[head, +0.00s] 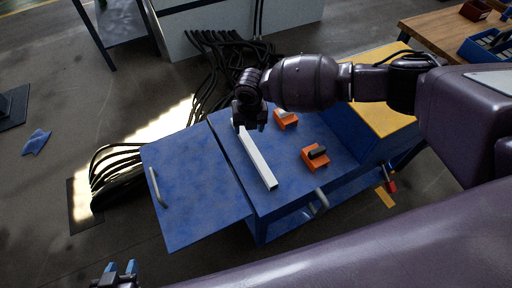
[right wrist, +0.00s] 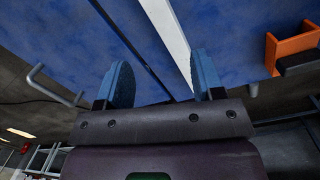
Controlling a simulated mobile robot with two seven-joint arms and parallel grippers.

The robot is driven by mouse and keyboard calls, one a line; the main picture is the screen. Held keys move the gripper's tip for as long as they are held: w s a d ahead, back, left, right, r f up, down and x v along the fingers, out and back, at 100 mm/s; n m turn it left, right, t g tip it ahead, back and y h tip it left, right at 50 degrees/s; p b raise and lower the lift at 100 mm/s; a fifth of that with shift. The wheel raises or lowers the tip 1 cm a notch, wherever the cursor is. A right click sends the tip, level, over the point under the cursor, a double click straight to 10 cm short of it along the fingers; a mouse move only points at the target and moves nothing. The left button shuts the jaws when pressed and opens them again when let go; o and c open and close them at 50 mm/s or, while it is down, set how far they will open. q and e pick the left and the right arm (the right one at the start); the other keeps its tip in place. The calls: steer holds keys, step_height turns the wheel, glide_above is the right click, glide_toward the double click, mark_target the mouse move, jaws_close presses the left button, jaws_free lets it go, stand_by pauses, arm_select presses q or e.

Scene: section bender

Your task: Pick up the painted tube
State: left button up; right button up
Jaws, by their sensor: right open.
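The painted tube (head: 258,161) is a long white square bar lying on the blue bench top, left of two orange blocks. Its far end is hidden by my right gripper (head: 248,117), which is at that end. In the right wrist view the tube (right wrist: 168,28) runs down between the two blue fingers, closer to the right one. The right gripper (right wrist: 158,78) is open there, and I cannot tell how far its tips are from the tube. My left gripper (head: 121,268) is at the bottom left, away from the bench, its blue fingers apart and empty.
Orange blocks with grey or dark inserts stand on the bench, a near one (head: 315,157) and a far one (head: 286,119). A blue panel with a handle (head: 157,187) adjoins the bench at left. Black cables (head: 222,60) lie behind. A wooden table (head: 440,27) stands far right.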

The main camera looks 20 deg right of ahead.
steer(key=n, duration=0.2)
steer(key=s+n, duration=0.1)
steer(key=shift+d+f+n+g, duration=0.2)
steer(key=shift+n+g, duration=0.1)
steer(key=shift+n, duration=0.1)
glide_above(252, 148)
step_height(252, 148, down, 4)
steer(key=shift+w+f+b, duration=0.1)
steer(key=shift+f+b, duration=0.1)
steer(key=shift+b, duration=0.25)
steer(key=shift+f, duration=1.1)
step_height(252, 148, down, 4)
steer(key=shift+r+b, duration=0.1)
steer(key=shift+b, duration=0.35)
arm_select(q)
steer(key=shift+a+f, duration=0.2)
steer(key=shift+f, duration=0.6)
